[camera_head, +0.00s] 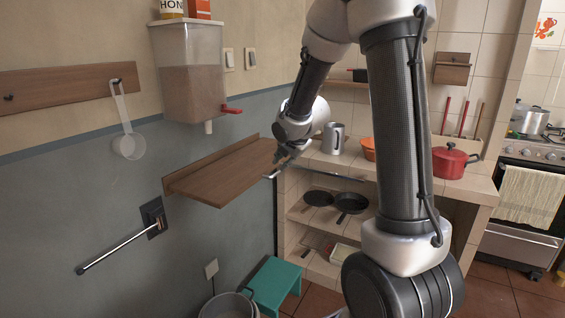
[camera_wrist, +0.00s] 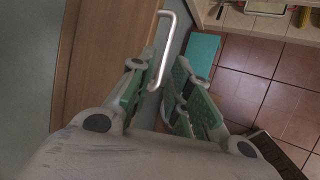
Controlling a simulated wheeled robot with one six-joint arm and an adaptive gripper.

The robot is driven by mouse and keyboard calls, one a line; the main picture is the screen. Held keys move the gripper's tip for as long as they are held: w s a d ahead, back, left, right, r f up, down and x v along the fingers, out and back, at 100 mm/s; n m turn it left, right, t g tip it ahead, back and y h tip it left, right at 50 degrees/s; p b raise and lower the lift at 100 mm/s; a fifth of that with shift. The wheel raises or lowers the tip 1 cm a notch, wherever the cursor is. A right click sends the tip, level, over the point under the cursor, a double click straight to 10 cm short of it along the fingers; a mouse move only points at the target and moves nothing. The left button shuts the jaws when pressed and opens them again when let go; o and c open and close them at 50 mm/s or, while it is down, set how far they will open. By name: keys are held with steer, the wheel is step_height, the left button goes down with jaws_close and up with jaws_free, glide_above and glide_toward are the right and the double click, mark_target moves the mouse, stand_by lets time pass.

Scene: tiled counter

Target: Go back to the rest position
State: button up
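My gripper (camera_head: 285,160) is at the right end of a brown wooden wall shelf (camera_head: 215,178), in front of the tiled counter. In the wrist view my gripper (camera_wrist: 158,72) has its two fingers apart, with a visible gap between them. A bent metal handle (camera_wrist: 164,45) lies along the edge of the wooden board (camera_wrist: 110,45), in line with that gap. I see nothing clamped between the fingers. Whether a finger touches the handle I cannot tell.
The counter holds a metal mug (camera_head: 333,138), an orange bowl (camera_head: 369,149) and a red pot (camera_head: 450,161). A dispenser (camera_head: 190,75) hangs above the shelf. A teal stool (camera_head: 274,285) and a grey bucket (camera_head: 228,306) stand on the floor below.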

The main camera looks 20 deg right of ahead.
stand_by(0.3)
steer(key=s+d+f+m+g+h, duration=0.1)
steer(key=s+f+m+g, duration=0.1)
steer(key=s+m, duration=0.4)
steer(key=s+d+f+m+g, duration=0.1)
steer(key=s+d+m+g, duration=0.1)
steer(key=s+m, duration=0.35)
steer(key=s+a+r+m, duration=0.1)
steer(key=s+r+m, duration=0.3)
steer(key=s, duration=0.3)
steer(key=s+a+r+m, duration=0.2)
steer(key=s+r+m, duration=0.2)
steer(key=s, duration=0.4)
steer(key=s+a+r+m+y, duration=0.1)
steer(key=s+r+m, duration=0.3)
steer(key=s, duration=0.4)
steer(key=shift+a+r, duration=0.2)
steer(key=shift+r, duration=0.35)
